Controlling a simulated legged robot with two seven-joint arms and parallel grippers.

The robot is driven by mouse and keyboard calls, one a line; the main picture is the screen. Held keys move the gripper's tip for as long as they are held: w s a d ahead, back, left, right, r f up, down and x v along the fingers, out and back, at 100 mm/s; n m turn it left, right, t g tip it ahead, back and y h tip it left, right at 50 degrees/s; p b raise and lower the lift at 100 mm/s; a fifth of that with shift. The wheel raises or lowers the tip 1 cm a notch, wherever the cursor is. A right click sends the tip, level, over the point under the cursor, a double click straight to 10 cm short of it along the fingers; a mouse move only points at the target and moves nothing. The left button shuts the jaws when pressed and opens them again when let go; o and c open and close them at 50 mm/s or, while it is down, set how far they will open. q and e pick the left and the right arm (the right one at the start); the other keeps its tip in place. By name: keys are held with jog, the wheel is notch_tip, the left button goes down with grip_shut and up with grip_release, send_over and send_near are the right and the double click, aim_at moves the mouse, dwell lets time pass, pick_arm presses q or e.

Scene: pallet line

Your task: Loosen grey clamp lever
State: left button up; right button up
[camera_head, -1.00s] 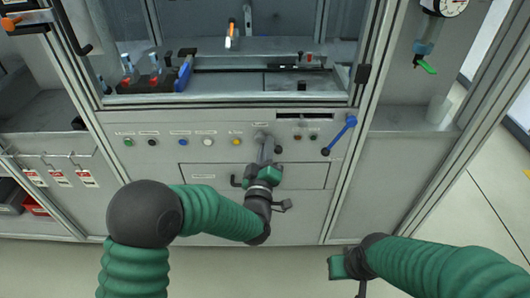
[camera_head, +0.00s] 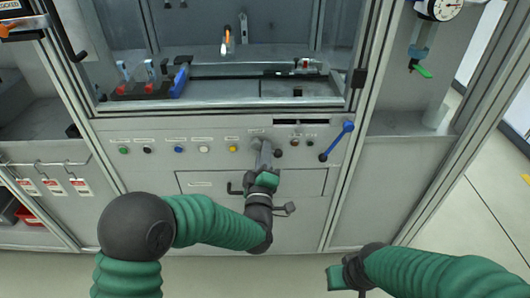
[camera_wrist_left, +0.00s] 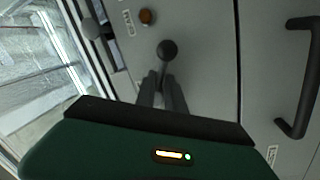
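The grey clamp lever (camera_head: 258,134) is on the front panel under the window, right of the yellow button. My left gripper (camera_head: 265,150) reaches up to it and covers much of it. A dark round knob (camera_head: 279,153) shows just right of my fingers. The left wrist view shows a dark ball knob (camera_wrist_left: 167,50) just beyond my two grey fingertips (camera_wrist_left: 161,78). The fingers are close together with a narrow gap; I cannot tell whether they touch or hold the lever. My right gripper (camera_head: 345,276) is low at the lower right, away from the panel, its fingers unclear.
A blue lever (camera_head: 337,141) is to the right on the same panel. A row of buttons, including yellow (camera_head: 233,149), runs left. A drawer with a dark handle (camera_head: 235,189) is below. A gauge (camera_head: 440,8) hangs upper right. Open floor lies right.

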pick_arm(q)
jog(key=shift+o, duration=1.1)
jog(key=shift+a+r, duration=0.1)
jog(key=shift+a, duration=0.05)
jog(key=shift+o, duration=0.2)
jog(key=p+v, duration=0.2)
jog(key=v, duration=1.5)
jog(key=shift+w, duration=0.1)
